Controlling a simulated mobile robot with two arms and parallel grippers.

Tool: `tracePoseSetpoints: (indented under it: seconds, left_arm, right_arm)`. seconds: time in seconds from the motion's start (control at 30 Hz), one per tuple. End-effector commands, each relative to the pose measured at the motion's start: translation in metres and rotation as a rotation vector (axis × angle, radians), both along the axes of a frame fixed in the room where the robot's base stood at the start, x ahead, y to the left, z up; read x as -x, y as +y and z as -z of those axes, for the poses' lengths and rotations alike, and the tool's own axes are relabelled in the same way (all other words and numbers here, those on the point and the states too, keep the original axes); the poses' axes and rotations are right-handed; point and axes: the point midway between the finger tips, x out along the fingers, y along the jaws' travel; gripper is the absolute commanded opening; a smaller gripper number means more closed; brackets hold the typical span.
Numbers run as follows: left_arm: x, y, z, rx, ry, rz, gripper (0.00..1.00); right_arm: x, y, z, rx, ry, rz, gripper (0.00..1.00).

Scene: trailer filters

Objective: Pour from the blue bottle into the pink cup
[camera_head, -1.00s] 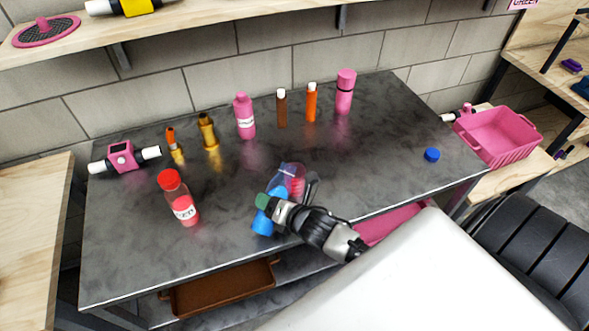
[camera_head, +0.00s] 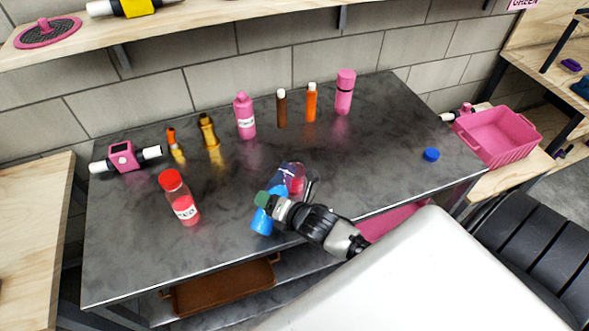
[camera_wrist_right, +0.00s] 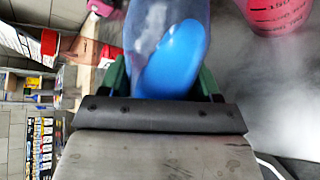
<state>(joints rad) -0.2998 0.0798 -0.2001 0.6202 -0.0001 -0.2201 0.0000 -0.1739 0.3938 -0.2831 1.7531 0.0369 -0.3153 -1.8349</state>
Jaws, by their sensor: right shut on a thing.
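My right gripper (camera_head: 272,203) is shut on the blue bottle (camera_head: 262,222) near the table's front edge. The bottle is see-through with blue inside and looks tilted. In the right wrist view, the bottle (camera_wrist_right: 172,50) stands between the green-edged fingers, its blue content lying slantwise. The pink cup (camera_head: 298,186) is just behind and right of the bottle, partly hidden by my gripper. In the right wrist view, the cup (camera_wrist_right: 278,12) shows dark measuring marks at the upper right, apart from the held part of the bottle. Whether liquid flows cannot be told. My left gripper is out of view.
A blue cap (camera_head: 431,155) lies at the table's right. A red-capped bottle (camera_head: 180,200) stands at the left. Several bottles, including a pink one (camera_head: 245,118), line the back. A pink crate (camera_head: 497,150) sits beyond the right edge. The table between cup and cap is clear.

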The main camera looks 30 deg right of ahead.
Motion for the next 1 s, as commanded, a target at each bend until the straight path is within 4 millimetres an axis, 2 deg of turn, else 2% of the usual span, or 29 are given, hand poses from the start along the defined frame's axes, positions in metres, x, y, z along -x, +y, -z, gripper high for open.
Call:
tracePoseSetpoints:
  seconds: [1.0]
  left_arm:
    - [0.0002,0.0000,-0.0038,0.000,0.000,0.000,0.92]
  right_arm:
    - [0.0008,0.0024,-0.0059,-0.073,0.035,-0.001,0.30]
